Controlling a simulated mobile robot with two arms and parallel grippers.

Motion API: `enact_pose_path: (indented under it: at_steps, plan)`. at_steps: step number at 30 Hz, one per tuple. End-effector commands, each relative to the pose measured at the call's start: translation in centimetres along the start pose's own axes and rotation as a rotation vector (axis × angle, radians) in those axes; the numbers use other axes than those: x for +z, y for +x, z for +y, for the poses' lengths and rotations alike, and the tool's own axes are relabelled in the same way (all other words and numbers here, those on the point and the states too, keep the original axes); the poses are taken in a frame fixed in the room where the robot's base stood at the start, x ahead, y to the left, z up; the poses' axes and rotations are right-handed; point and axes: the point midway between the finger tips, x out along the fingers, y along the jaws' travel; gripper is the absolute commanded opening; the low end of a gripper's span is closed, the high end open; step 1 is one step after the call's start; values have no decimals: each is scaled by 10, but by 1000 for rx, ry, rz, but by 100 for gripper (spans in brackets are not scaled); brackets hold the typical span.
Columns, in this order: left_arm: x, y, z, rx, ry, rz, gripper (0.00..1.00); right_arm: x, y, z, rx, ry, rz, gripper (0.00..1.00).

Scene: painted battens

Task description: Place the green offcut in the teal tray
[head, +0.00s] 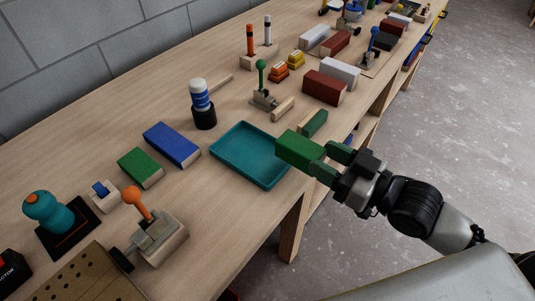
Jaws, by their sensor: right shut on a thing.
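The green offcut (296,147) is a bright green block in my right gripper (322,158). The gripper is shut on its right end. The block points left, and its far end is over or beside the right rim of the teal tray (243,172); I cannot tell how high it is held. The tray is a shallow rectangle with an empty floor near the table's front edge. Another green block (140,167) lies left of the tray, and a darker green one (314,123) lies just behind the held block. My left gripper is not in view.
A blue block (171,145) lies left of the tray, and a blue-and-white cylinder on a black base (202,104) stands behind it. A green-knobbed lever (263,90) and a pale batten (283,109) are behind the tray. An orange-knobbed lever (153,225) stands at front left.

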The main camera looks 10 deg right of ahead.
Motion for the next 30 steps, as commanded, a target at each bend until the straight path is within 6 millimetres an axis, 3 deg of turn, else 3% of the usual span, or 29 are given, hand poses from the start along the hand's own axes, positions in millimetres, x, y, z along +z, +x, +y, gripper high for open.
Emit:
enact_pose_path:
  at_steps: [12, 24, 30]
  plan:
    - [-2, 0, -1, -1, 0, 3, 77, 39, 78, 0, 0, 1, 4, 22]
    - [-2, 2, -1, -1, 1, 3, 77, 65, 116, 0, 0, 0, 0, 22]
    - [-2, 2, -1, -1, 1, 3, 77, 69, 120, -1, -1, -2, 1, 22]
